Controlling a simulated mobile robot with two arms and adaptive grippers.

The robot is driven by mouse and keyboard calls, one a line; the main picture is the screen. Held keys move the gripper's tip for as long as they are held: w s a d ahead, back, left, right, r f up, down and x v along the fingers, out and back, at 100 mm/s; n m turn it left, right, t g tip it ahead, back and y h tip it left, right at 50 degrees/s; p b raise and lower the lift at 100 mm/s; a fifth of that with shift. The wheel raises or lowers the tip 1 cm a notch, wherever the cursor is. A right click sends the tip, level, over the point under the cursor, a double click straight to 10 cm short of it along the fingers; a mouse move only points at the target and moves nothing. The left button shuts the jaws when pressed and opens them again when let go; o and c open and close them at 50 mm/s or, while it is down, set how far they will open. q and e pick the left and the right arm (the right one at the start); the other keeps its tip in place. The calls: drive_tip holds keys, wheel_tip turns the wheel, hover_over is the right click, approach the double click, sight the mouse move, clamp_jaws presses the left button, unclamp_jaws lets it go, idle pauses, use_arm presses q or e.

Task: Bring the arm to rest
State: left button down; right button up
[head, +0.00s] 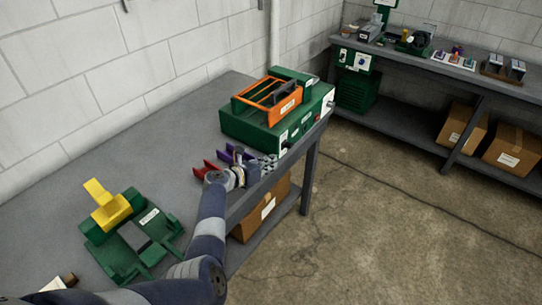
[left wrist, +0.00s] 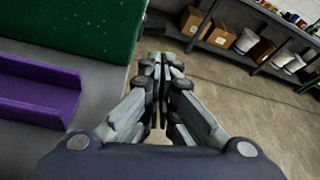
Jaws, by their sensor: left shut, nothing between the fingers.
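My left arm comes in from the bottom of the head view and reaches along the bench's front edge. My left gripper (head: 266,164) is shut and empty, beside the green machine and close to a purple channel piece (head: 228,155). In the left wrist view, the closed fingers (left wrist: 160,68) point past the bench edge, with the floor behind them. The purple channel (left wrist: 40,90) lies to their left there, apart from them. My right gripper is not in view.
A green machine (head: 252,128) carries an orange frame (head: 284,103). A red channel (head: 203,170) lies near the gripper. A green fixture (head: 112,258) with a yellow part (head: 106,207) stands nearer on the grey bench (head: 60,190). Open floor (head: 370,235) lies to the right.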

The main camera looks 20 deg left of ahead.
use_arm(q)
drive_tip(key=s+a+f+m+g+y, duration=0.1)
drive_tip(key=s+a+f+m+g, duration=0.2)
drive_tip(key=s+m, duration=0.8)
drive_tip(key=s+f+m+g+y, duration=0.2)
drive_tip(key=s+f+m+g, duration=0.15)
drive_tip(key=s+m, duration=0.75)
drive_tip(key=s+d+r+m+g+y, duration=0.1)
drive_tip(key=s+r+m+y, duration=0.15)
drive_tip(key=s+m, duration=0.75)
drive_tip(key=s+d+r+m+g+y, duration=0.1)
drive_tip(key=s+r+m+g, duration=0.2)
drive_tip(key=s, duration=1.2)
wheel_tip(320, 180, down, 31)
drive_tip(key=s+m+b, duration=0.1)
drive_tip(key=s+b, duration=0.1)
drive_tip(key=b, duration=0.4)
drive_tip(key=s+a+f+b, duration=0.1)
drive_tip(key=s+f+b, duration=0.1)
drive_tip(key=s+f, duration=0.6)
drive_tip(key=s+a+f+g+b, duration=0.1)
drive_tip(key=s+f+b, duration=0.1)
drive_tip(key=s+f, duration=0.6)
wheel_tip(320, 180, down, 6)
drive_tip(key=shift+s+a+r, duration=0.25)
drive_tip(key=shift+s+a, duration=0.1)
drive_tip(key=shift+a, duration=0.05)
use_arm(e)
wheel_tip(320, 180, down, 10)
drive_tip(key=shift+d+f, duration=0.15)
